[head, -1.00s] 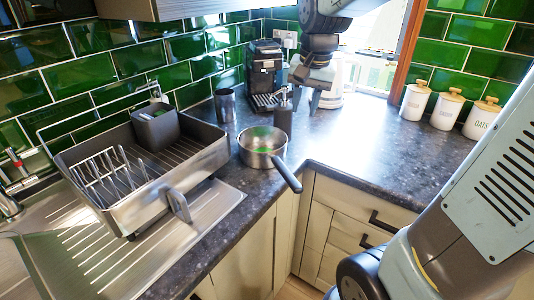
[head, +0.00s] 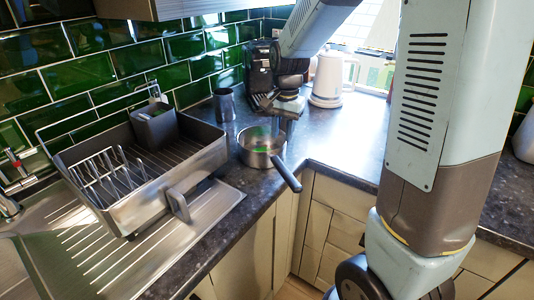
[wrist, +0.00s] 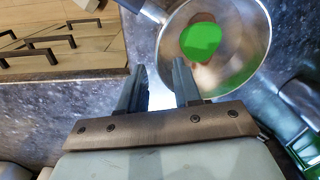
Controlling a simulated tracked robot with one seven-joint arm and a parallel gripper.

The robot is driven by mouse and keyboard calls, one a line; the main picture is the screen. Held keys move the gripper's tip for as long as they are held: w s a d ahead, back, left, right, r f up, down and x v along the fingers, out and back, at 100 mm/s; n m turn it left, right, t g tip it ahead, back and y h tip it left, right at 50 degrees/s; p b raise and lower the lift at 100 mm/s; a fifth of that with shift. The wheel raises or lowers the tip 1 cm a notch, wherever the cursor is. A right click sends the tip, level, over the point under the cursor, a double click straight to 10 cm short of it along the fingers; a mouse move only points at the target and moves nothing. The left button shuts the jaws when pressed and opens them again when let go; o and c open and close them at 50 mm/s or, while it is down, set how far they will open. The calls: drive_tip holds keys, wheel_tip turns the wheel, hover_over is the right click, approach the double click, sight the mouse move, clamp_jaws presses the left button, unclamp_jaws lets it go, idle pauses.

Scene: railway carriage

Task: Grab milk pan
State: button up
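The milk pan (head: 260,160) is a small steel pan with a dark handle (head: 288,176). It sits on the dark worktop near the inner corner, its handle reaching over the front edge. In the wrist view, the pan (wrist: 246,30) fills the top right, with green in its bowl, and its handle (wrist: 143,10) shows at the top. My gripper (head: 286,128) is beside the pan's back right rim in the head view. In the wrist view, my gripper (wrist: 158,67) has its fingers apart with nothing between them, the right fingertip close to the pan's rim. Whether they touch is unclear.
A steel dish rack (head: 180,165) stands on the sink drainer left of the pan. A dark cup (head: 224,104), a coffee machine (head: 258,70) and a white kettle (head: 328,80) stand behind. Drawers with dark handles (wrist: 40,55) lie below the worktop. My arm hides the right side.

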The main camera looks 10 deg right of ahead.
sight(283, 150)
wheel_tip(283, 150, down, 2)
drive_tip(key=shift+f, duration=0.1)
drive_tip(key=shift+w+d+f, duration=0.15)
drive_tip(key=shift+w+f, duration=0.05)
drive_tip(key=shift+f, duration=1.1)
drive_tip(key=shift+w+d+f, duration=0.1)
drive_tip(key=shift+w+f, duration=0.05)
drive_tip(key=shift+f, duration=1.15)
clamp_jaws()
